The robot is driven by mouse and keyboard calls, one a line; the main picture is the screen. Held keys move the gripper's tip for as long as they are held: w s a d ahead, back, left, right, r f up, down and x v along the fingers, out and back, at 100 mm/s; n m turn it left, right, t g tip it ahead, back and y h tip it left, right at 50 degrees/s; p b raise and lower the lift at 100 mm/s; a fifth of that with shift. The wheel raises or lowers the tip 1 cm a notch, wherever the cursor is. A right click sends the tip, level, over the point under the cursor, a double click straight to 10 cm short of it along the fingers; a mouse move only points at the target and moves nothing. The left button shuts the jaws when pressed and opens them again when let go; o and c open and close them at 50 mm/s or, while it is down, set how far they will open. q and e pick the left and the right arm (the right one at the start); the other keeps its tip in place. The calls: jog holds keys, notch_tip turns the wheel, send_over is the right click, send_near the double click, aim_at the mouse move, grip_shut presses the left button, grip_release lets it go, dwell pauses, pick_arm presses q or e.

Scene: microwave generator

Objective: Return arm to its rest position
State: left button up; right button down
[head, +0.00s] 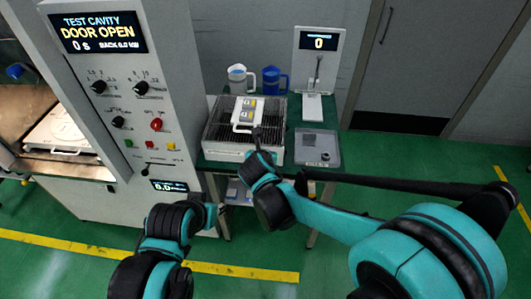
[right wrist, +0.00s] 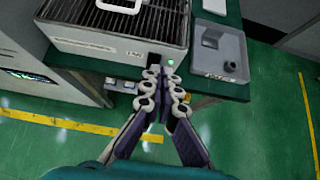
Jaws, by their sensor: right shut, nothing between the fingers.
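My right gripper (head: 257,136) reaches in from the right, in front of the small table's grilled box (head: 222,149). In the right wrist view, its fingers (right wrist: 160,80) are together with nothing between them, pointing at the front of the box (right wrist: 75,37). Whether they touch the box I cannot tell. My left arm shows at the bottom, with its gripper (head: 211,213) partly visible near the cabinet's lower right; its finger state is unclear.
The generator cabinet (head: 105,75) reads "DOOR OPEN", "0 s". Left of it is an open cavity with a white tray (head: 62,130). Green floor is clear at right.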

jog(key=shift+w+a, duration=0.1)
dwell(0.3)
jog(key=s+d+r+m+g+b, duration=0.1)
jog(key=s+d+m, duration=0.3)
jog(key=d+m, duration=0.35)
jog(key=s+d+r+m+g+b, duration=0.1)
jog(key=s+d+m+b, duration=0.1)
jog(key=s+d+m, duration=0.4)
jog(key=s+d+f+m+b, duration=0.2)
jog(key=s+d+m, duration=0.8)
jog(key=m, duration=1.2)
notch_tip(320, 180, down, 2)
jog(key=shift+s+d+f+g, duration=0.15)
jog(key=shift+s+g, duration=0.25)
jog(key=shift+s, duration=0.75)
